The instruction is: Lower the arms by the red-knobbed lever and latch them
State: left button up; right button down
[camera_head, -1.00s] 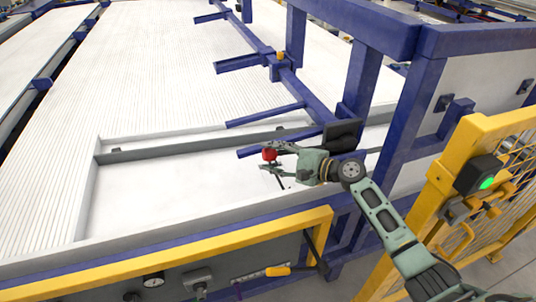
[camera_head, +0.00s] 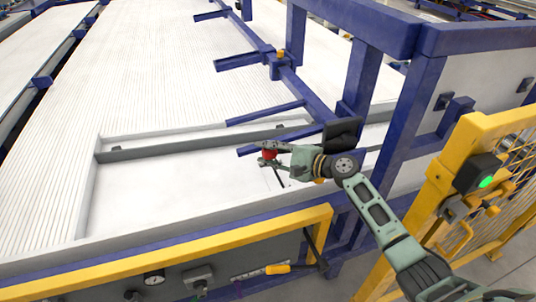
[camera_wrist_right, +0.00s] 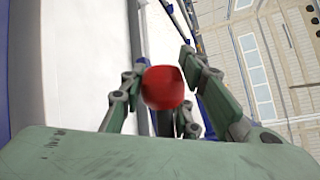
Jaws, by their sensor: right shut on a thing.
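The red knob (camera_head: 269,154) of the lever sits between the fingers of my right gripper (camera_head: 268,153) in the head view. The right gripper is shut on it. In the right wrist view the red knob (camera_wrist_right: 163,88) shows large between the green fingers. The dark lever rod (camera_head: 278,176) runs down from the knob toward the lower right. Several blue arms (camera_head: 265,115) reach out to the left from a long blue bar (camera_head: 300,90) over the white ribbed bed. I cannot make out a latch. My left gripper is not in view.
A yellow rail (camera_head: 180,252) runs along the front edge, with a gauge (camera_head: 154,279) and a yellow-handled lever (camera_head: 277,269) below it. Blue posts (camera_head: 405,120) and a yellow guard frame (camera_head: 445,190) with a green-lit box stand close to my right arm.

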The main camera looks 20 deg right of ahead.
jog(key=shift+s+a+f, duration=0.1)
jog(key=shift+s+f, duration=0.1)
jog(key=shift+f, duration=0.2)
jog(key=shift+w+r, duration=0.1)
jog(key=shift+r, duration=0.35)
jog(key=shift+r+m, duration=0.3)
jog(key=shift+r, duration=0.55)
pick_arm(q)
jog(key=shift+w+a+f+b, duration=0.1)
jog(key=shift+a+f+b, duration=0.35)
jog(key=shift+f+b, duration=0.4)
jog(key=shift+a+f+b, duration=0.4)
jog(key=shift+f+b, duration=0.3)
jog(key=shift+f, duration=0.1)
pick_arm(e)
jog(key=d+r+m+t+y, duration=0.2)
jog(key=d+r+m+t, duration=0.5)
jog(key=d+r, duration=0.9)
jog(key=shift+w+d+r+m+y, duration=0.35)
jog(key=shift+r+m, duration=1.45)
jog(key=shift+r, duration=0.5)
